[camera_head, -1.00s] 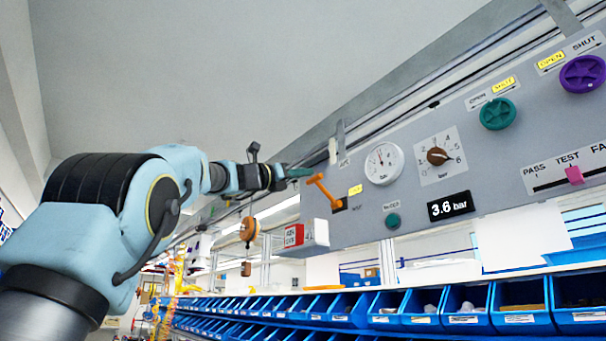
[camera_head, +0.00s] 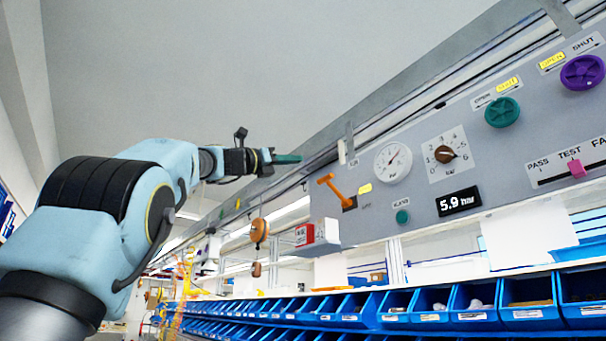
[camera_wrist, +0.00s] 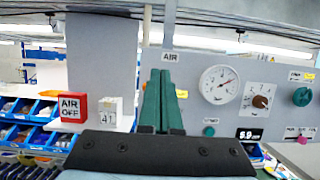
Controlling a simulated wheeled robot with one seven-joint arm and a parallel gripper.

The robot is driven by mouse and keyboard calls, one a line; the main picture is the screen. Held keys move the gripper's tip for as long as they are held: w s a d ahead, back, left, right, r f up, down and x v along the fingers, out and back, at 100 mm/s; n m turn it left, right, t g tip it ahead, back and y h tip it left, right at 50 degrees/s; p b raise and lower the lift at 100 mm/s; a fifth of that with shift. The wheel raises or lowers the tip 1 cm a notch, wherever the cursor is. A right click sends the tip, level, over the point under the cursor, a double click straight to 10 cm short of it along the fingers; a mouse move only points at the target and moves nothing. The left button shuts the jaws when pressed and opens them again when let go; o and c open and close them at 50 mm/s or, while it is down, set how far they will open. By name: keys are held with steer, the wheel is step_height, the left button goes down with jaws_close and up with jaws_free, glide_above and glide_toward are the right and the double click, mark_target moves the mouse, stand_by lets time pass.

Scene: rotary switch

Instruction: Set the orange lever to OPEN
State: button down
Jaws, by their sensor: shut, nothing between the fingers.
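The orange lever (camera_head: 335,186) sits on the left end of the grey panel. Its arm slants up and left from a dark slot, with the handle at the top. A yellow label (camera_head: 365,188) is beside it, and its word is too small to read. A fainter label lies below. My gripper (camera_head: 298,158) is shut and empty, up and left of the lever, apart from it in the picture. In the wrist view, the green fingers (camera_wrist: 163,100) are together and point at the panel below the AIR sign (camera_wrist: 170,57).
The panel also carries a round gauge (camera_head: 393,162), a brown knob (camera_head: 445,154), a display (camera_head: 459,202) reading about 5.9 bar, and green (camera_head: 502,112) and purple (camera_head: 583,72) handwheels. Blue bins (camera_head: 430,305) line the bottom.

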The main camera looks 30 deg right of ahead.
steer(key=shift+s+a+r, duration=0.15)
steer(key=shift+a+r, duration=0.55)
steer(key=shift+a, duration=0.05)
steer(key=shift+s+a+r, duration=0.15)
steer(key=shift+a+r, duration=0.5)
steer(key=shift+a, duration=0.1)
